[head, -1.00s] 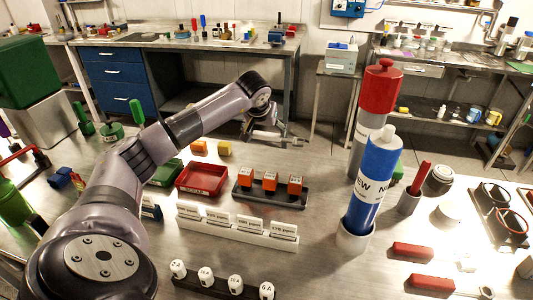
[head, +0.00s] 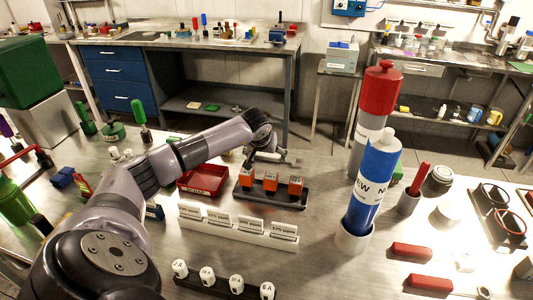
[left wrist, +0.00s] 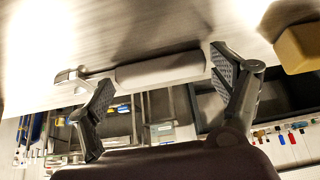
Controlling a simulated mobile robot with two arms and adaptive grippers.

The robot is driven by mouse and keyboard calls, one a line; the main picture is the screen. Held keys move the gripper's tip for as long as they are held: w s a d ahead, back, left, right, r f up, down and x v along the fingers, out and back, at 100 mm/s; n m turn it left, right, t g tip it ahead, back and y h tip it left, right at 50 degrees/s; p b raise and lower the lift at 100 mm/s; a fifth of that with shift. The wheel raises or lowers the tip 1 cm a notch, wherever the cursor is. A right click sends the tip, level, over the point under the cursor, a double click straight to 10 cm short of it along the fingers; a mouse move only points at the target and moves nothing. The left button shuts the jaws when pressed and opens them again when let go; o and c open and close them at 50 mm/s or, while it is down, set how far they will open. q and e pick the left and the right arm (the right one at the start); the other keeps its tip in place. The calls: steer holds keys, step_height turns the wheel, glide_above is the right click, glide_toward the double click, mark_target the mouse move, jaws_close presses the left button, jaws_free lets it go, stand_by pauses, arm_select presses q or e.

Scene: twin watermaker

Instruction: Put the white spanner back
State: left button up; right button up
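The white spanner (head: 281,160) is a pale tool with a thick grey-white handle and an open-ended jaw. It lies level behind the black stand with orange blocks in the head view. My left gripper (head: 262,155) is at the spanner. In the left wrist view the handle of the spanner (left wrist: 160,71) spans the gap between the fingertips of my left gripper (left wrist: 165,80), and its jaw sticks out past the left finger. The fingers are wide apart with the handle between them, and it appears held clear of the steel bench. My right gripper is not in view.
The black stand (head: 245,199) with orange blocks is just below my left gripper. A red tray (head: 205,180) and a white card rack (head: 238,229) are nearby. A blue cylinder (head: 374,175) and a red-topped cylinder (head: 376,95) stand tall on the right. My arm covers part of the bench.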

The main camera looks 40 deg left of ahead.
arm_select(q)
steer(key=shift+o, duration=1.2)
steer(key=shift+r, duration=0.15)
steer(key=shift+f, duration=0.25)
steer(key=b+v, duration=0.2)
steer(key=v, duration=1.5)
steer(key=shift+r+b, duration=0.3)
steer(key=shift+b, duration=0.05)
steer(key=shift+s+a+f, duration=0.1)
